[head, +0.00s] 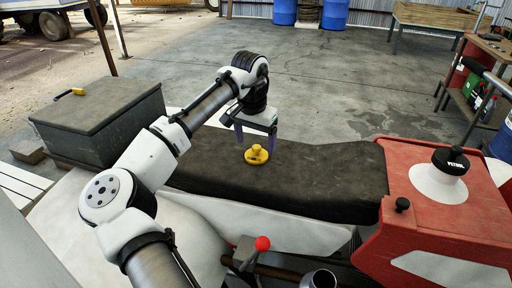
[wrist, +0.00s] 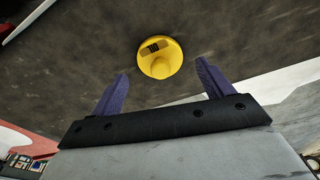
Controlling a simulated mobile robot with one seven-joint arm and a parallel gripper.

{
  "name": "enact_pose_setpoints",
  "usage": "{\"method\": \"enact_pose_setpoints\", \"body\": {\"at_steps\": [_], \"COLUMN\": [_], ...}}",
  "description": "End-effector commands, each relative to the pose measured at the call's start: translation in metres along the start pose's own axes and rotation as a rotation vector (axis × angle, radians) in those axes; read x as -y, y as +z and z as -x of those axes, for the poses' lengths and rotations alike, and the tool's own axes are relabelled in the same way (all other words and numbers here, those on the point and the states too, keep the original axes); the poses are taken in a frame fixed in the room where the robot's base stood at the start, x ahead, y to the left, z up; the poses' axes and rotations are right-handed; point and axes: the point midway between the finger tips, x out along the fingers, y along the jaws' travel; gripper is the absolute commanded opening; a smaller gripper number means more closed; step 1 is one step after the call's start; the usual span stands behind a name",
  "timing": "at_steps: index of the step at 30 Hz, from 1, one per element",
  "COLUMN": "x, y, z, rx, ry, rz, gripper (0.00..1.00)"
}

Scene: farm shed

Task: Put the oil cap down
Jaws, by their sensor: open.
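The yellow oil cap (head: 257,154) rests on the dark seat (head: 330,178) of the red and white vehicle. It also shows in the wrist view (wrist: 160,58), lying just beyond my fingertips. My gripper (head: 255,140) is above and around the near side of the cap in the head view, pointing down. Its two purple fingers are spread wide and hold nothing. In the wrist view my gripper (wrist: 162,80) has a clear gap between each finger and the cap.
A grey box (head: 100,120) with a yellow-handled tool (head: 70,93) is at left. A red-knobbed lever (head: 262,244) rises in front. The seat beside the cap is clear.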

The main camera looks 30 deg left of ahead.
Motion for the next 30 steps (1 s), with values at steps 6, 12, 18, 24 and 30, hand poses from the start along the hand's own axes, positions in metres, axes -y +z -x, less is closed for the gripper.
{"method": "enact_pose_setpoints", "body": {"at_steps": [6,12,18,24,30], "x": [-0.001,0.000,0.000,0.000,0.000], "y": [-0.001,-0.001,0.000,0.000,0.000], "z": [0.050,0.080,0.090,0.090,0.090], "rx": [-0.002,-0.001,0.000,0.001,0.001], "ry": [0.000,-0.001,0.000,0.000,0.000], "rz": [-0.001,-0.001,-0.001,-0.001,-0.001], "gripper": [0.79,0.79,0.79,0.79,0.79]}}
